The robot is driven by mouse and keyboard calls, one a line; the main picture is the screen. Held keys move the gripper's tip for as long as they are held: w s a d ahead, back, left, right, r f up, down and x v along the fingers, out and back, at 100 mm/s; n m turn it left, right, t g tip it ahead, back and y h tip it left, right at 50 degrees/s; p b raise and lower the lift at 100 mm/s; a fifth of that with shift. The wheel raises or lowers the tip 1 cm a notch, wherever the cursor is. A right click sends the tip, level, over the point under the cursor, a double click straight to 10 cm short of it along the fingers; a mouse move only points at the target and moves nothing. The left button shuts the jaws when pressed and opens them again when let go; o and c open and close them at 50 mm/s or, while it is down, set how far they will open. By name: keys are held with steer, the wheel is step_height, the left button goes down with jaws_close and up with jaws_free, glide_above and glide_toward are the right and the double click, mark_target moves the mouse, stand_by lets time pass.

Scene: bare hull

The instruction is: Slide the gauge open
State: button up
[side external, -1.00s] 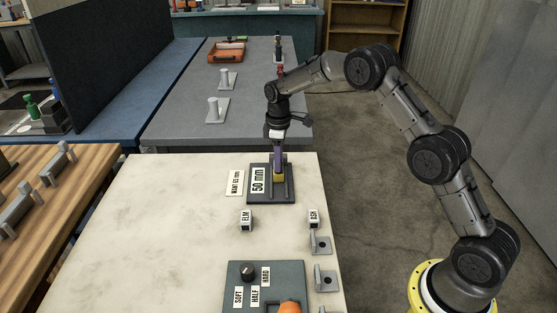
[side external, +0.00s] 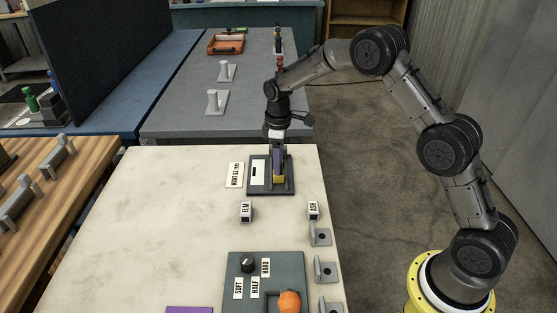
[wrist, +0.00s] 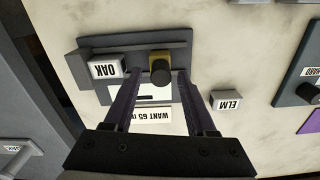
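The gauge is a dark base (side external: 286,190) on the pale table, with a white display panel (side external: 258,174) that looks blank from the side. In the wrist view the panel (wrist: 150,97) shows only a black dash. A yellow knob (side external: 279,179) with a dark top sits on the gauge; it also shows in the wrist view (wrist: 160,68). My gripper (wrist: 160,73) is over the gauge with its purple fingers on either side of the knob. The fingers look apart from it, with small gaps. Exact fingertip contact is hard to tell.
A "WANT 65" card (side external: 234,175) lies left of the gauge. An OAK block (wrist: 105,69) stands by the gauge's far end. ELM (side external: 246,212) and ASH (side external: 313,210) blocks stand nearer. A knob panel (side external: 240,266) is in front; the table's left is clear.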

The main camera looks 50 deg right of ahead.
stand_by(0.3)
step_height(320, 180, up, 14)
stand_by(0.5)
steer(key=shift+f, duration=0.1)
steer(key=s+a+r+t, duration=0.15)
steer(key=s+r, duration=0.25)
steer(key=r, duration=0.6)
steer(key=s+a+r+t, duration=0.1)
steer(key=s+r, duration=0.2)
steer(key=s, duration=0.3)
steer(key=s+r+t, duration=0.1)
steer(key=s+r, duration=0.3)
steer(key=s, duration=0.3)
steer(key=s+f+m+t, duration=0.2)
steer(key=s+f+m, duration=0.1)
steer(key=s, duration=0.9)
steer(key=s+a+f+m, duration=0.1)
steer(key=s+f+m, duration=0.3)
steer(key=s+f, duration=0.2)
step_height(320, 180, down, 2)
steer(key=shift+s, duration=0.25)
